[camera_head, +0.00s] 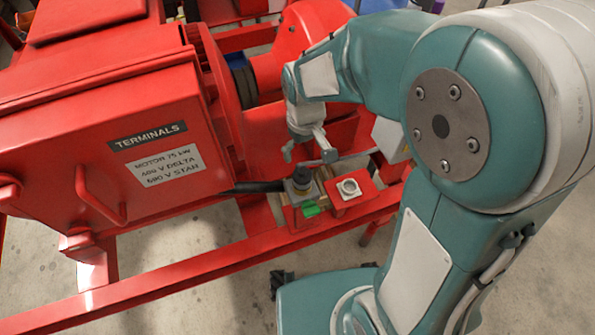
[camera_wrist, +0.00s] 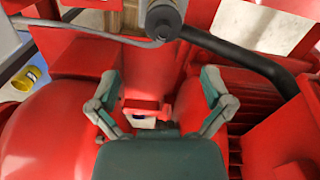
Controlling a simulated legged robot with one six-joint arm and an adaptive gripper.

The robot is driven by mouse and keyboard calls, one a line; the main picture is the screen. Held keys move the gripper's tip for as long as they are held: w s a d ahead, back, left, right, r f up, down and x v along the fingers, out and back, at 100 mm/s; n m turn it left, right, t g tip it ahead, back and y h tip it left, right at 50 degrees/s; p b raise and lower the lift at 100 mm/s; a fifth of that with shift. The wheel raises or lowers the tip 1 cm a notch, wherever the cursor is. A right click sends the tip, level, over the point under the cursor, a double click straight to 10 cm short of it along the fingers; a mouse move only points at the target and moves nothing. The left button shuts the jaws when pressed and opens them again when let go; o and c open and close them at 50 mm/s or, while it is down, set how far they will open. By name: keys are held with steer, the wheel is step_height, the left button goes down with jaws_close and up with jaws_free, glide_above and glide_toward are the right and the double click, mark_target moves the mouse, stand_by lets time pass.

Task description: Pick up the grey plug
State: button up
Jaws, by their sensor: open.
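The plug (camera_head: 302,179) has a dark round top and a greyish body. It stands upright in a small red bracket on the skid, with a thick black cable leading left from it. In the wrist view a dark grey cylinder (camera_wrist: 164,20) at the top edge, with a black cable going right, looks like the same plug; it is partly cut off. My gripper (camera_head: 309,154) is open and empty, above and behind the plug in the head view. In the wrist view the fingers of my gripper (camera_wrist: 161,80) are spread wide, and the plug lies beyond the fingertips, not between them.
An open round socket (camera_head: 348,187) sits on a red plate right of the plug. A green tag (camera_head: 311,209) is below it. The red terminal box (camera_head: 150,150) stands left, and a red frame rail (camera_head: 190,272) runs in front. A thin grey line (camera_wrist: 100,39) crosses the wrist view.

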mark_target(302, 175)
step_height(302, 175, down, 4)
steer(key=shift+s+d+f, duration=0.1)
steer(key=shift+s+f, duration=0.05)
steer(key=f, duration=0.4)
steer(key=shift+s+a+f, duration=0.15)
steer(key=shift+a+f, duration=0.15)
steer(key=shift+f, duration=0.1)
steer(key=shift+d+f, duration=0.1)
steer(key=shift+f, duration=0.4)
steer(key=c, duration=1.3)
